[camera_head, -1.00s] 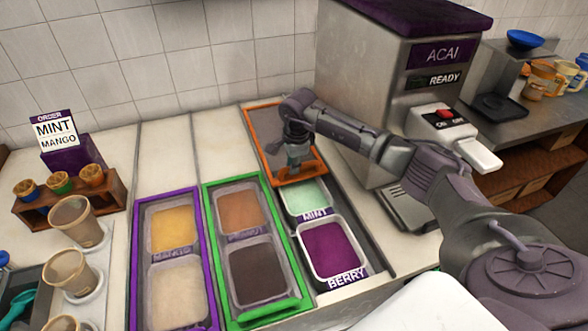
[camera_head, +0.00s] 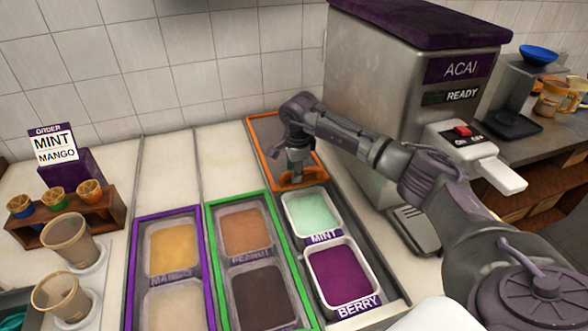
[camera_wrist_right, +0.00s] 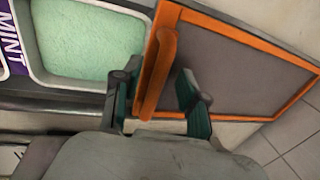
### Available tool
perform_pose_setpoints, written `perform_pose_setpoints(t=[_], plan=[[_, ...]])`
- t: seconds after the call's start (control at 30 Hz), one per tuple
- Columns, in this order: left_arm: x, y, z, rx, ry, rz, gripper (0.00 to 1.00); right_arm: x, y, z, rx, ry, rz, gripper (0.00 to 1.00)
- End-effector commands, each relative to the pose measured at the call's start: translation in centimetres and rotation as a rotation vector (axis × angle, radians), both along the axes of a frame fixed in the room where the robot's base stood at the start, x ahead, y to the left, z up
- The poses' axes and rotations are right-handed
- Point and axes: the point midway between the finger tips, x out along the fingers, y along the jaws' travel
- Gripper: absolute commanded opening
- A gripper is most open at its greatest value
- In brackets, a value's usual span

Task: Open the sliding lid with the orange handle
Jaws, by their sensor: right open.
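The sliding lid has an orange frame (camera_head: 259,168) and a grey panel (camera_head: 263,130). It sits at the back of its track in the head view, behind the mint tub (camera_head: 314,212) and berry tub (camera_head: 343,277), which are both uncovered. Its orange handle bar (camera_wrist_right: 160,72) shows in the right wrist view. My right gripper (camera_head: 295,175) is at the lid's front edge. In the right wrist view its green-padded fingers (camera_wrist_right: 160,112) are open, one on each side of the handle; contact cannot be told. My left gripper is not in view.
The acai machine (camera_head: 385,75) stands close behind my right arm. Cups (camera_head: 66,240) and an order sign (camera_head: 54,145) are at left.

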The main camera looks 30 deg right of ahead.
Motion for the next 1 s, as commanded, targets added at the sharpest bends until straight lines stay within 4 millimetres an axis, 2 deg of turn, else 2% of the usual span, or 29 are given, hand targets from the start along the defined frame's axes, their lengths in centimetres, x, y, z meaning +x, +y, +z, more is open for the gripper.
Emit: perform_pose_setpoints(t=[0.03,0.17,0.27,0.7,0.83,1.0], plan=[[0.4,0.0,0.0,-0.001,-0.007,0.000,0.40,0.0,0.0,0.0,0.000,0.000,0.000,0.42],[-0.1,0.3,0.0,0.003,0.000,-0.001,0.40,0.0,0.0,0.4,0.000,-0.001,0.000,0.42],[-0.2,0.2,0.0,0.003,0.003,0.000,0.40,-0.2,0.0,1.5,0.000,-0.004,-0.001,0.42],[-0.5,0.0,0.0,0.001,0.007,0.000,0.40,-1.8,0.4,10.0,-0.001,-0.003,0.000,0.42],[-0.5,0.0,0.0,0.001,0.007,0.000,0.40,-2.1,0.5,11.3,0.000,-0.001,0.000,0.42],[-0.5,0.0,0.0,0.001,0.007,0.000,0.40,-2.3,0.6,11.8,-0.001,0.000,0.000,0.42]])
